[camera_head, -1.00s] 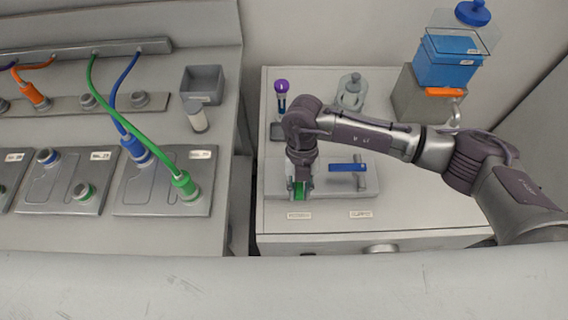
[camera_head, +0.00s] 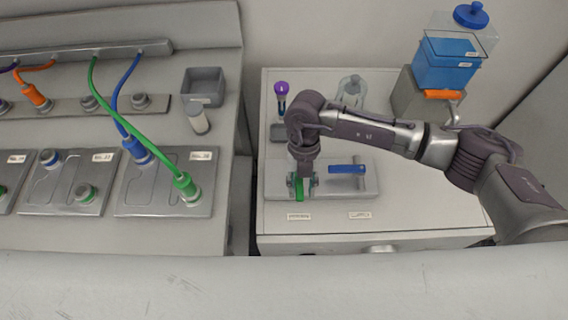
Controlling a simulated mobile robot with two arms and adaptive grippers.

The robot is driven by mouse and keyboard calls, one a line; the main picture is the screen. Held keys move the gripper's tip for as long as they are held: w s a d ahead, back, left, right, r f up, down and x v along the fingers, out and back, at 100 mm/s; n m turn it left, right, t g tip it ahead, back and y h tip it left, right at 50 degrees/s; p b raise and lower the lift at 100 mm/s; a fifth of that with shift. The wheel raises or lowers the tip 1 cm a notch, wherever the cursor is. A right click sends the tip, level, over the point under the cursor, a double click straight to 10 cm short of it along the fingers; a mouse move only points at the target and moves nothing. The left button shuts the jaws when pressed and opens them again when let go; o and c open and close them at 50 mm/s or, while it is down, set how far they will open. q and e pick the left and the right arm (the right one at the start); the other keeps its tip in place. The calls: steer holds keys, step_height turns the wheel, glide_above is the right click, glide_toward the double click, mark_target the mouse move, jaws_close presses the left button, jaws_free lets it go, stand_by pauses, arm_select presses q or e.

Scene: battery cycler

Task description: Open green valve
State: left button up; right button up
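The green valve handle (camera_head: 299,190) is on a grey valve plate (camera_head: 327,190) on the right-hand cabinet. It points toward the front edge. My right gripper (camera_head: 301,184) comes down over it from above, with a finger on each side of the handle. The fingers look spread apart; whether they touch the handle is too small to tell. The blue valve handle (camera_head: 347,169) lies crosswise on the same plate, to the right. My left gripper does not show.
A clear vessel (camera_head: 351,90) and a purple-capped tube (camera_head: 282,92) stand behind the plate. A blue container (camera_head: 447,62) with an orange handle sits back right. Left, a bench holds modules with green (camera_head: 186,187) and blue plugs and a grey bin (camera_head: 203,87).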

mark_target(303, 182)
steer(key=p+v, duration=0.2)
steer(key=v, duration=0.4)
steer(key=shift+d+r+p, duration=0.2)
steer(key=shift+r+p, duration=0.05)
steer(key=shift+p, duration=0.15)
steer(key=shift+f, duration=0.1)
